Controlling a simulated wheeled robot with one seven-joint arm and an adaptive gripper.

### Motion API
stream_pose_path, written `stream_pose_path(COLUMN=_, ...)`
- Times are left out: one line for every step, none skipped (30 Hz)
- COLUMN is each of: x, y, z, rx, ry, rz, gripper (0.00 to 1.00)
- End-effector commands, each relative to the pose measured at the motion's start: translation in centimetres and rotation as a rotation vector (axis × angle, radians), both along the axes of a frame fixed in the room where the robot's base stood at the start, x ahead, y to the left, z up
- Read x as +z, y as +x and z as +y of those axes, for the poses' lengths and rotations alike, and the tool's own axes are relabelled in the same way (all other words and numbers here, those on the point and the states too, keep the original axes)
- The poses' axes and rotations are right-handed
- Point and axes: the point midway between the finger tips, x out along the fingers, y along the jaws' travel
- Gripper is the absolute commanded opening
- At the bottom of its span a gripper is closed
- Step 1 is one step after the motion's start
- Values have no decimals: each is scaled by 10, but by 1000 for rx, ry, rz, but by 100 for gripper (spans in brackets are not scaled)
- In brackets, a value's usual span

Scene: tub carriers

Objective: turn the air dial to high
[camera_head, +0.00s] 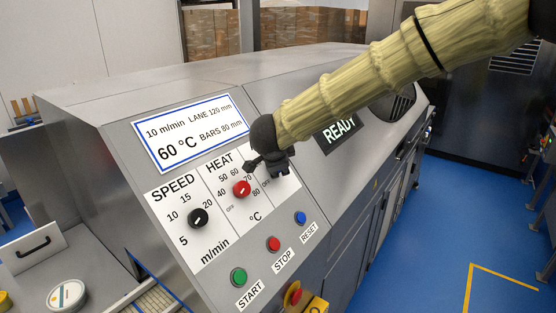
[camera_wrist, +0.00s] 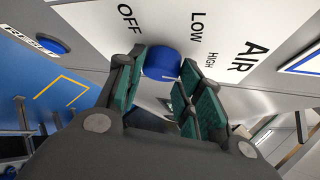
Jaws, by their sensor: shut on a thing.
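The air dial is a blue knob (camera_wrist: 162,62) in the wrist view, on the white AIR panel (camera_wrist: 235,85) with the printed words OFF, LOW and HIGH around it. My gripper (camera_wrist: 160,84) has its two green-padded fingers on either side of the knob and is shut on it. I cannot clearly read where the knob points. In the head view my gripper (camera_head: 270,165) is at the sloped panel, right of the HEAT dial, and hides the air dial and most of its label.
The red HEAT dial (camera_head: 241,189) is close to my gripper, with the black SPEED dial (camera_head: 198,218) further left. Below are the green START (camera_head: 239,277), red STOP (camera_head: 273,244) and blue RESET (camera_head: 300,218) buttons. A lit READY display (camera_head: 339,132) is to the right.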

Motion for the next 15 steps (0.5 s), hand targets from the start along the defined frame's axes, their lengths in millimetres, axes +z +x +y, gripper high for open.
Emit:
stream_pose_path(x=-4, y=-1, z=1, rx=-6, ry=5, rz=14, gripper=12)
stream_pose_path(x=-4, y=-1, z=1, rx=-11, ry=8, rz=18, gripper=12)
stream_pose_path(x=-4, y=-1, z=1, rx=-16, ry=12, rz=23, gripper=12)
stream_pose_path(x=-4, y=-1, z=1, rx=-20, ry=14, rz=26, gripper=12)
stream_pose_path(x=-4, y=-1, z=1, rx=-21, ry=15, rz=28, gripper=12)
stream_pose_path(x=-4, y=-1, z=1, rx=-24, ry=17, rz=31, gripper=12)
stream_pose_path(x=-5, y=-1, z=1, rx=-25, ry=17, rz=32, gripper=12)
stream_pose_path(x=-5, y=-1, z=1, rx=-26, ry=18, rz=33, gripper=12)
stream_pose_path(x=-5, y=-1, z=1, rx=-28, ry=19, rz=35, gripper=12)
stream_pose_path(x=-5, y=-2, z=1, rx=-28, ry=19, rz=35, gripper=12)
stream_pose_path(x=-5, y=-2, z=1, rx=-28, ry=19, rz=35, gripper=12)
stream_pose_path(x=-5, y=-2, z=1, rx=-28, ry=19, rz=35, gripper=12)
stream_pose_path(x=-5, y=-2, z=1, rx=-28, ry=19, rz=35, gripper=12)
stream_pose_path(x=-5, y=-2, z=1, rx=-28, ry=19, rz=35, gripper=12)
stream_pose_path(x=-5, y=-2, z=1, rx=-28, ry=19, rz=35, gripper=12)
